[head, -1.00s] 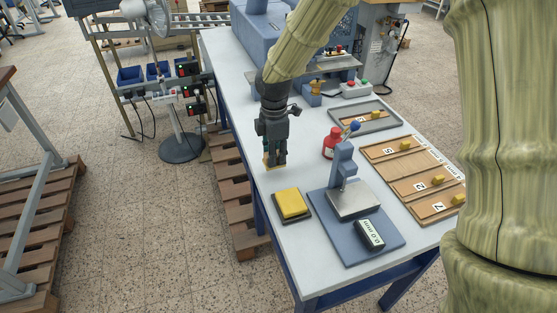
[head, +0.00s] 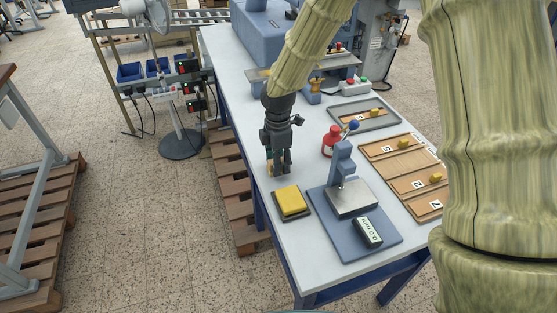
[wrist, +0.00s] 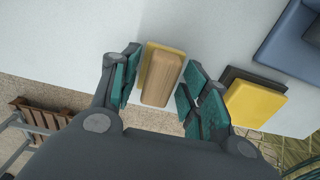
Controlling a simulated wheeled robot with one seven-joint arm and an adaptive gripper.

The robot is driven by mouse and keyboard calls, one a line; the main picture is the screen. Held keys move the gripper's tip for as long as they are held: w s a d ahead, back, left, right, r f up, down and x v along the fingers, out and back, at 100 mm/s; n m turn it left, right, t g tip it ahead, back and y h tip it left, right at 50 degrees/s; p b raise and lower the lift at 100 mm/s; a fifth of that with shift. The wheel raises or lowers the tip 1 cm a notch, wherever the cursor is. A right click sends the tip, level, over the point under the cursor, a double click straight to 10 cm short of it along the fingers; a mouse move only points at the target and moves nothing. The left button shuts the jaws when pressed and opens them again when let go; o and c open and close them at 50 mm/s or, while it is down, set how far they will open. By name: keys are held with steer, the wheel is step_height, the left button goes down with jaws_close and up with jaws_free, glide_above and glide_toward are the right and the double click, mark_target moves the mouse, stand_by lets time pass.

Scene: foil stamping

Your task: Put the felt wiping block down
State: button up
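The felt wiping block (wrist: 161,78) has a wooden top and a yellow felt layer showing along its edge. In the wrist view it lies on the white tabletop between my fingers, near the table edge. My gripper (head: 278,170) points down over the table's left side; in the wrist view the gripper (wrist: 160,92) has its teal finger pads apart, with a gap on each side of the block. In the head view the fingers mostly hide the block.
A yellow pad (head: 291,201) on a dark base sits close to my gripper, and also shows in the wrist view (wrist: 254,104). A blue-grey gauge stand (head: 320,215), a red bottle (head: 330,142), a grey tray (head: 343,118) and a wooden board (head: 405,165) stand further right.

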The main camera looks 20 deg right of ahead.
step_height(320, 180, up, 12)
steer(key=b, duration=0.2)
steer(key=shift+r, duration=0.15)
stand_by(0.6)
steer(key=shift+d, duration=0.1)
